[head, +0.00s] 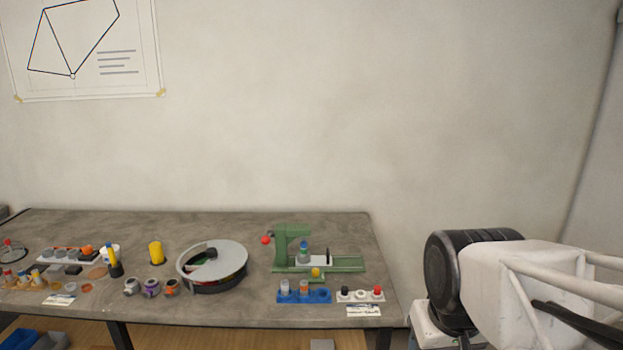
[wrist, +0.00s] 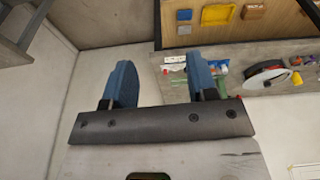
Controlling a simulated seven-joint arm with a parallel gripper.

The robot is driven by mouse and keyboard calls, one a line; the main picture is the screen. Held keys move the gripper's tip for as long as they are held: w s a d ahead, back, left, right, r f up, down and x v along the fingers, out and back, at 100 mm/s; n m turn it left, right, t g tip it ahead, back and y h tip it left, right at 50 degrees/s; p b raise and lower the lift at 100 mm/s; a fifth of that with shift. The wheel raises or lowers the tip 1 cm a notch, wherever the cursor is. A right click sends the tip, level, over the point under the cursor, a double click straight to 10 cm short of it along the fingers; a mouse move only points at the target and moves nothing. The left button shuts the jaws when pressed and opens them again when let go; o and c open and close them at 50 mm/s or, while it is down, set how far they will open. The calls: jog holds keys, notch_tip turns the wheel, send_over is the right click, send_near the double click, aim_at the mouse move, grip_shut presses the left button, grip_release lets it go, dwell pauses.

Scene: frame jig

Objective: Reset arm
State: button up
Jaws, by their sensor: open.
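My gripper (wrist: 161,75) shows in the wrist view as two blue fingers set wide apart on a dark bar. It is open, and nothing is between the fingers. It is away from the workbench; the right finger only overlaps the bench in the picture. In the head view part of my arm is at the right, beside the bench, and the fingers cannot be made out. The green jig (head: 289,247) stands on the right part of the bench.
The grey workbench (head: 230,309) holds a round grey-lidded carousel (head: 228,254), a blue holder (head: 292,298), a white holder (head: 345,298), a yellow cylinder (head: 155,251) and several small parts at left. Bins, one yellow (wrist: 218,14), sit below.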

jog(key=shift+s+d+f+m, duration=0.1)
jog(key=shift+s+f+m, duration=0.15)
jog(key=shift+s, duration=0.4)
jog(key=shift+s+f+m, duration=0.15)
jog(key=shift+s+f, duration=0.05)
jog(key=shift+s, duration=0.4)
jog(key=shift+c, duration=0.5)
